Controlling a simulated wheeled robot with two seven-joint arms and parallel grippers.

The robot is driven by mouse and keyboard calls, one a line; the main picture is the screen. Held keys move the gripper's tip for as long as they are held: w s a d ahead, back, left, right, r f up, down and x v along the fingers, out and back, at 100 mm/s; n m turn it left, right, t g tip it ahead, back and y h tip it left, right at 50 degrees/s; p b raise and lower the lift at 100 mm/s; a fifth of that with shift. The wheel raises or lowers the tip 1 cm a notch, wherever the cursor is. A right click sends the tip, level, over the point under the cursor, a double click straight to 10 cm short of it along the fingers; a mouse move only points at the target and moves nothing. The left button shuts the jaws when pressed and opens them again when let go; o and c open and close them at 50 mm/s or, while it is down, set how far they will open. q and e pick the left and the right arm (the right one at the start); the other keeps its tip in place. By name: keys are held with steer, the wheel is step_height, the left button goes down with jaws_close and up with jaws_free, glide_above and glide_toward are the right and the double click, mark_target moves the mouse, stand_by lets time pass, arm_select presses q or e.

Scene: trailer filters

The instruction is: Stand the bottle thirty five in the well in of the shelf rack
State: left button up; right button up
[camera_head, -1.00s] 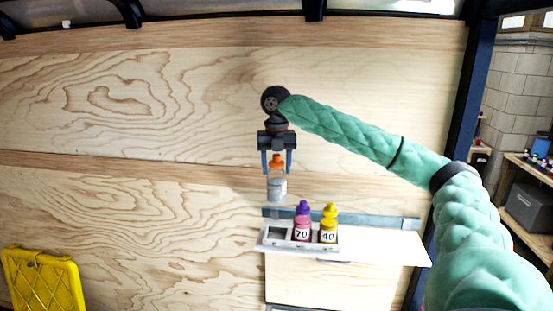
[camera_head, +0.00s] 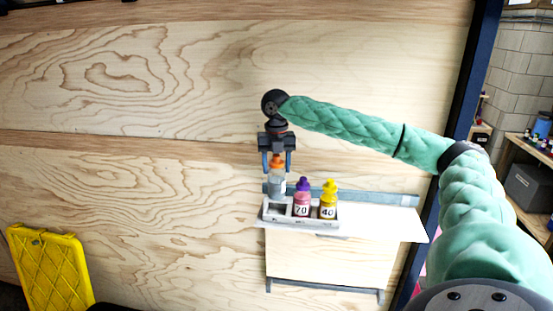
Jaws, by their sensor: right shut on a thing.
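My right gripper (camera_head: 277,162) points down and is shut on a bottle (camera_head: 277,186) with an orange cap and a clear-grey body. The bottle hangs upright over the left well of the white rack (camera_head: 270,222). Its base is close to the rack's rear edge; I cannot tell whether it touches or has entered the well. Its label is too small to read. The left well (camera_head: 276,210) looks empty. A pink bottle marked 70 (camera_head: 302,203) with a purple cap stands in the middle well. A yellow bottle marked 40 (camera_head: 328,204) stands in the right well. My left gripper is not in view.
The rack sits on a white shelf (camera_head: 385,228) against the wooden wall (camera_head: 180,180). The shelf's right part is clear. A yellow crate-like panel (camera_head: 50,268) stands at lower left. A workbench with a dark box (camera_head: 528,187) is at far right.

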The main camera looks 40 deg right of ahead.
mark_target(277, 176)
steer(key=shift+f+b, duration=0.4)
steer(key=shift+f, duration=3.1)
steer(key=o, duration=1.9)
steer(key=shift+r+p, duration=0.45)
steer(key=shift+r, duration=9.55)
